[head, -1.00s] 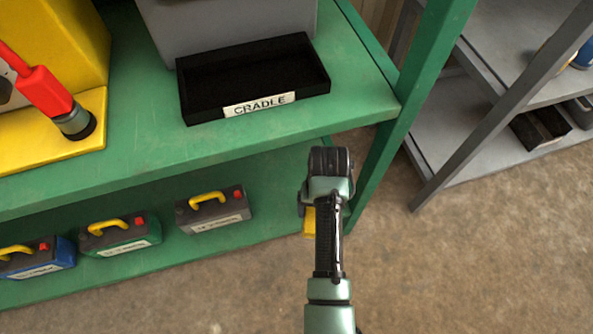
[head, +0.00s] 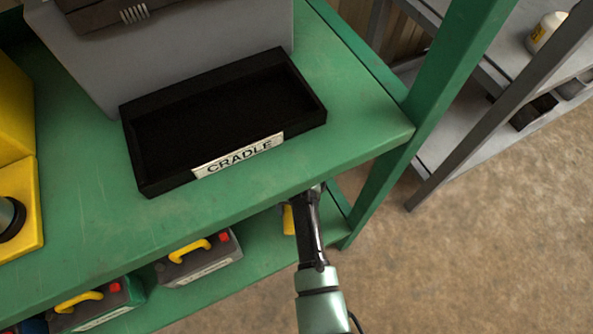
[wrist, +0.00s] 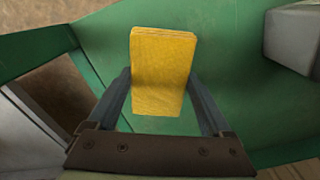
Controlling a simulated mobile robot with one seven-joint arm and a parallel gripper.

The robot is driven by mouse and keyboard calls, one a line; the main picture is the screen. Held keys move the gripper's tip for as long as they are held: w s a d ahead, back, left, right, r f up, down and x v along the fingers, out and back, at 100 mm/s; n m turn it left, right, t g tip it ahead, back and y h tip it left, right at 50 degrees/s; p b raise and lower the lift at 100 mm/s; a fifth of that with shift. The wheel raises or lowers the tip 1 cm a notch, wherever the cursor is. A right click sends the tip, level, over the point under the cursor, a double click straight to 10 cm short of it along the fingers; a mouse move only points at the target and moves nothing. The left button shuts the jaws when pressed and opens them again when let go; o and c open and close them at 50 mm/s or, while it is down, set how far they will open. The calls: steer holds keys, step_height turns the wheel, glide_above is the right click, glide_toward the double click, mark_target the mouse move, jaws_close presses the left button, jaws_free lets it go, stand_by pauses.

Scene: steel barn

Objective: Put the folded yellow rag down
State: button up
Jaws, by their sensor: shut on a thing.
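The folded yellow rag (wrist: 163,70) is between the two fingers of my gripper (wrist: 163,88) in the wrist view, held upright in the picture with its layered edge at the top. Green shelf surface (wrist: 228,60) lies behind it. I cannot tell whether the rag touches it. In the head view a small yellow part of the rag (head: 289,220) shows beside my arm, below the front edge of the upper green shelf (head: 370,130). That edge hides the gripper's fingertips there. The lower green shelf (head: 258,236) is partly visible.
A black tray labelled CRADLE (head: 158,184) sits on the upper shelf before a grey case (head: 200,50). Battery-like boxes with yellow handles (head: 203,268) stand on the lower shelf, left of my arm. A green post (head: 420,120) is close on the right. A grey rack (head: 480,120) stands beyond.

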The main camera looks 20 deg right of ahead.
steer(key=shift+f+b, duration=1)
steer(key=shift+f, duration=0.75)
steer(key=shift+f, duration=0.2)
steer(key=o, duration=1.3)
step_height(320, 180, up, 12)
steer(key=p, duration=0.7)
steer(key=shift+r, duration=0.2)
